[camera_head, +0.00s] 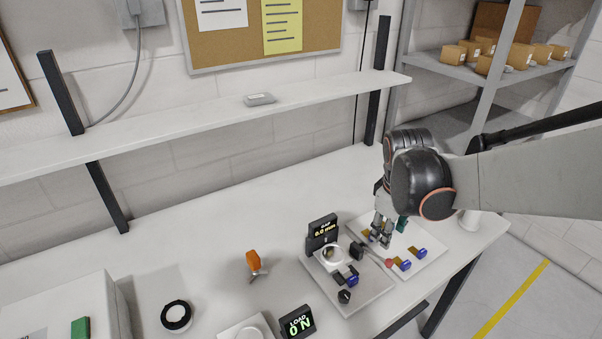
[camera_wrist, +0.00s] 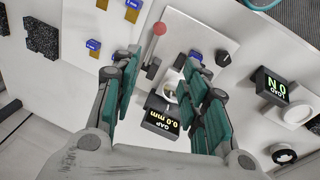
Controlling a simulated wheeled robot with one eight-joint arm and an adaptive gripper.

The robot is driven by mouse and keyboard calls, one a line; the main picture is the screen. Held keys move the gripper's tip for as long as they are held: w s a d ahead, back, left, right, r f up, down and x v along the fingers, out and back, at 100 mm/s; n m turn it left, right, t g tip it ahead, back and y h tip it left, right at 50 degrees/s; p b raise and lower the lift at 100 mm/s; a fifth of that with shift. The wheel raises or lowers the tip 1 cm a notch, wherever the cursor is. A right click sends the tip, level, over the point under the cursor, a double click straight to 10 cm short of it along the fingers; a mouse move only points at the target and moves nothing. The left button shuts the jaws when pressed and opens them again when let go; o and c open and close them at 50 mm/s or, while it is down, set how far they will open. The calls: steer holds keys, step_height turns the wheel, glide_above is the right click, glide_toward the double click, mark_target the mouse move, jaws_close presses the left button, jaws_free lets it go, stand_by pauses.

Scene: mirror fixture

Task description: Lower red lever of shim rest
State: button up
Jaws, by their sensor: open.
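The red lever is a thin grey arm with a red ball knob (camera_head: 388,262) at its end. In the wrist view the knob (camera_wrist: 160,28) is at top centre, ahead of my fingertips, with its stem running back between them. The lever belongs to a white plate (camera_head: 372,296) carrying a round mirror piece (camera_head: 333,256), a black gap display (camera_head: 322,229) reading 0.0 mm, and a black knob. My gripper (camera_head: 382,234) points down above and behind the lever. In the wrist view my gripper (camera_wrist: 165,62) is open and empty, its green-padded fingers wide apart.
A second white plate (camera_head: 430,241) under my gripper holds several blue-and-brown pieces. A load display (camera_head: 298,321) reading 0 N stands front left of the lever plate. An orange-handled tool (camera_head: 253,262) lies further left. The back middle of the table is clear.

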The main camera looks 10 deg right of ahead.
mark_target(390, 261)
steer(key=shift+g, duration=0.5)
steer(key=d+f+b, duration=0.1)
steer(key=f, duration=0.4)
steer(key=d+f+b, duration=0.1)
steer(key=f, duration=0.4)
steer(key=d+f+b, duration=0.1)
steer(key=f+b, duration=0.1)
steer(key=f, duration=0.3)
steer(key=shift+w+d, duration=0.3)
steer(key=shift+w, duration=0.05)
steer(key=shift+c, duration=0.6)
jaws_close()
